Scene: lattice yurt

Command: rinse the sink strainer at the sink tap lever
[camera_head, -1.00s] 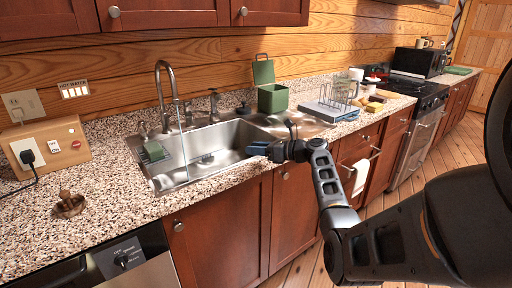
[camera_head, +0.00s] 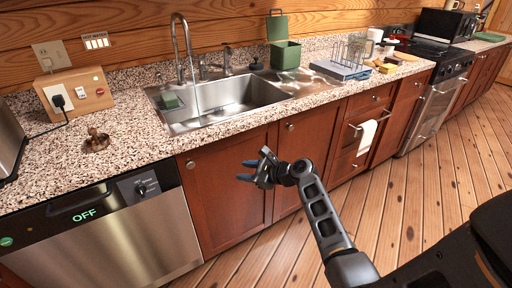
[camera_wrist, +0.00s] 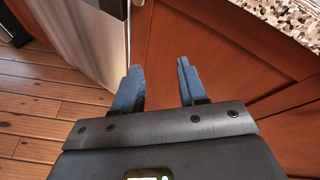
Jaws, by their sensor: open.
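A small brown, knobbed piece with a wide flat base (camera_head: 96,140), which looks like the sink strainer, sits on the speckled counter left of the sink. The steel sink (camera_head: 176,128) is set in the counter, and a thin stream of water falls into it from the curved tap (camera_head: 180,45). A small upright fitting, perhaps the tap lever (camera_head: 203,68), stands right of the spout. My gripper (camera_head: 246,170) is open and empty, below counter height in front of the cabinet doors, pointing left. In the wrist view its two blue fingers (camera_wrist: 159,70) are apart with only cabinet wood between them.
A dishwasher (camera_head: 110,235) reading OFF is below the counter at left. A wooden socket box (camera_head: 88,92) with a plugged cord stands behind the brown piece. A green sponge (camera_head: 170,101) is at the sink's left. A green bin (camera_head: 286,55) and dish rack (camera_head: 342,68) stand right.

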